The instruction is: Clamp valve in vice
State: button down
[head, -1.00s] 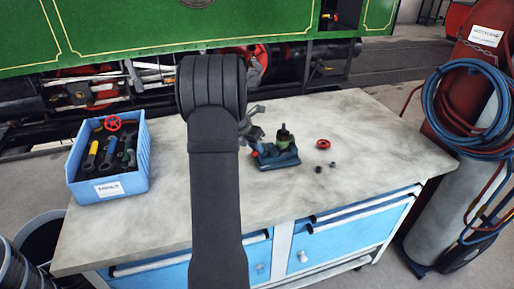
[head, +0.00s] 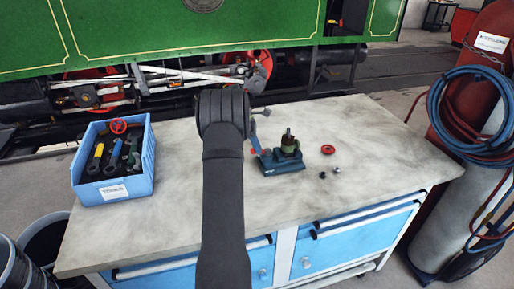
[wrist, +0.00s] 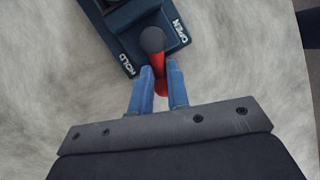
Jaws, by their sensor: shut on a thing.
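The vice (head: 284,166) is a dark blue block on the bench, right of my arm. The valve (head: 289,144), greenish with a dark brown top, stands upright in it. In the wrist view the vice body (wrist: 124,22) carries the labels OPEN and HOLD. Its red lever (wrist: 159,66) runs from a dark round pivot (wrist: 152,39) and lies between the two labels. My gripper (wrist: 160,88) is shut on the lever, one blue finger on each side. It also shows in the head view (head: 256,147), partly behind my arm. The valve is outside the wrist view.
A red handwheel (head: 328,149) and two small nuts (head: 336,169) lie right of the vice. A blue bin (head: 113,165) of tools stands at the left. A gas cylinder with hoses (head: 482,130) stands past the right edge. The bench right of the nuts is clear.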

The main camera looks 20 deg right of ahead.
jog(key=m, duration=0.2)
jog(key=w+m+g+y, duration=0.1)
jog(key=m, duration=0.1)
jog(key=d+m+y, duration=0.1)
jog(key=m, duration=0.1)
jog(key=shift+w+f, duration=0.25)
jog(key=shift+w, duration=0.15)
dwell(0.3)
jog(key=c, duration=1.4)
grip_release()
jog(key=shift+w, duration=0.1)
jog(key=shift+d+r, duration=0.1)
jog(key=shift+r, duration=0.1)
jog(key=s+d+r, duration=0.2)
jog(key=s+r, duration=0.1)
jog(key=s+d+r, duration=0.3)
jog(key=r, duration=0.1)
jog(key=s+d+r, duration=0.2)
jog(key=s+r, duration=0.1)
jog(key=shift+s+d+r, duration=0.1)
jog(key=shift+d+r, duration=0.05)
jog(key=shift+r, duration=0.25)
